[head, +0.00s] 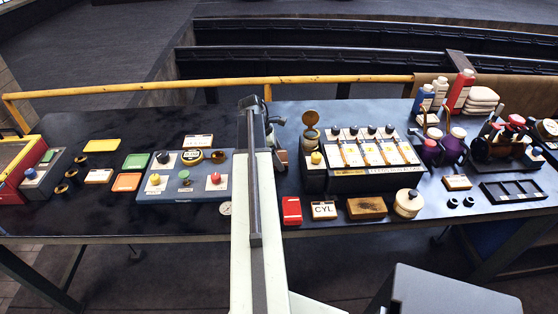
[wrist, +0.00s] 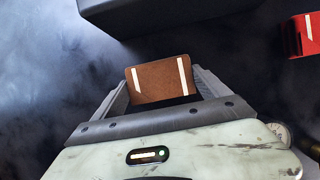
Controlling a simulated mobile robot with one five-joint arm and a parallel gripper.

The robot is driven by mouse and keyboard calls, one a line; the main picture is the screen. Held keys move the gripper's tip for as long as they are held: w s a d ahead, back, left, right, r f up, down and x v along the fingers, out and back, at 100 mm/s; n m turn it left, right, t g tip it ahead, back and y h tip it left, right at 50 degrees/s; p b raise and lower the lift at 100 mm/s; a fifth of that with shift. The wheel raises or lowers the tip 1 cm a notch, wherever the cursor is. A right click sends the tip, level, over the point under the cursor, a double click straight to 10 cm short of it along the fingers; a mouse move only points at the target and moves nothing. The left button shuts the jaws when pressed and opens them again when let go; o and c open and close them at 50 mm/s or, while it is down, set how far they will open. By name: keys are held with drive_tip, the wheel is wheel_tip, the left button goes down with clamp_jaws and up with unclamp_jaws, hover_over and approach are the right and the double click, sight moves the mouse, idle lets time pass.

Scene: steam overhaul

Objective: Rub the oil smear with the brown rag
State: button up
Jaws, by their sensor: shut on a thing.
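In the wrist view my gripper (wrist: 161,88) is shut on the brown rag (wrist: 158,77), a flat brown piece with two white stripes, held between the two grey fingers. Dark, cloudy tabletop (wrist: 45,65) shows around it. I cannot tell whether the rag touches the table. I cannot pick out the oil smear clearly in either view; the tabletop has only vague lighter and darker patches.
A dark box edge (wrist: 165,12) lies beyond the rag. A red block (head: 291,210) is to the right, also in the wrist view (wrist: 303,36). A blue control panel (head: 205,193) stands left of my arm. A CYL card (head: 324,210) and a brown block (head: 366,207) lie right.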

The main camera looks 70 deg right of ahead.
drive_tip(key=shift+w+d, duration=0.25)
drive_tip(key=shift+d, duration=0.3)
drive_tip(key=shift+r, duration=0.1)
wheel_tip(320, 180, up, 6)
drive_tip(key=p, duration=0.6)
wheel_tip(320, 180, up, 3)
drive_tip(key=p, duration=0.3)
drive_tip(key=shift+s+a, duration=0.1)
drive_tip(key=shift+s, duration=0.05)
